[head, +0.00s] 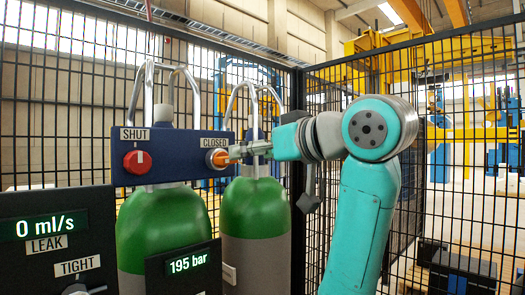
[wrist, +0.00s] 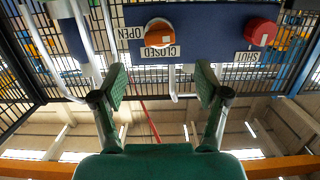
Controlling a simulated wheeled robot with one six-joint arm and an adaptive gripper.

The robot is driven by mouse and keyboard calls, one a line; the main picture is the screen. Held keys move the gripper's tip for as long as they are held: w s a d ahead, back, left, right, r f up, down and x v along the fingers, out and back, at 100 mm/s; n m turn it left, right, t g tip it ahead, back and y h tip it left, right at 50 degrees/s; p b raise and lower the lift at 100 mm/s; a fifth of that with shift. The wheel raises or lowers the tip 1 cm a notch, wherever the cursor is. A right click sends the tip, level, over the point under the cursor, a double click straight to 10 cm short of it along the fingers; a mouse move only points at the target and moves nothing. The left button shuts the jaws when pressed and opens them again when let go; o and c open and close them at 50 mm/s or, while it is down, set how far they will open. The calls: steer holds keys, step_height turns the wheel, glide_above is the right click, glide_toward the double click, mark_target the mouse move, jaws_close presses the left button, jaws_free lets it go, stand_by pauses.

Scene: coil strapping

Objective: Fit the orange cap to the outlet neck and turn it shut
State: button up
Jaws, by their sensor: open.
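The orange cap (head: 218,158) sits at the outlet on the blue panel (head: 175,142), below the CLOSED label in the head view. In the upside-down wrist view the cap (wrist: 159,36) is between the OPEN and CLOSED labels, with a pale ring around it. The neck behind it is hidden, and I cannot tell how far the cap is turned. My gripper (head: 235,154) points at the cap from the right in the head view. In the wrist view my gripper (wrist: 161,76) is open and empty, its two fingers apart and short of the cap.
A red knob (head: 137,161) under a SHUT label is left of the cap. Green gas cylinders (head: 160,225) with metal guards stand below and behind the panel. Displays read 0 ml/s LEAK (head: 45,226) and 195 bar (head: 188,262). A black mesh fence (head: 75,100) stands behind.

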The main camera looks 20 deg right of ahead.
mark_target(228, 157)
steer(key=x, duration=0.8)
steer(key=shift+w+a, duration=0.1)
steer(key=shift+w, duration=0.3)
jaws_close()
steer(key=m, duration=0.2)
steer(key=shift+m+y, duration=0.3)
steer(key=m, duration=0.2)
steer(key=shift+m+y, duration=0.3)
steer(key=shift+m, duration=0.5)
steer(key=m, duration=0.2)
steer(key=m+y, duration=0.1)
steer(key=shift+d+f+m, duration=0.1)
steer(key=shift+d+m, duration=0.1)
steer(key=shift+m, duration=0.5)
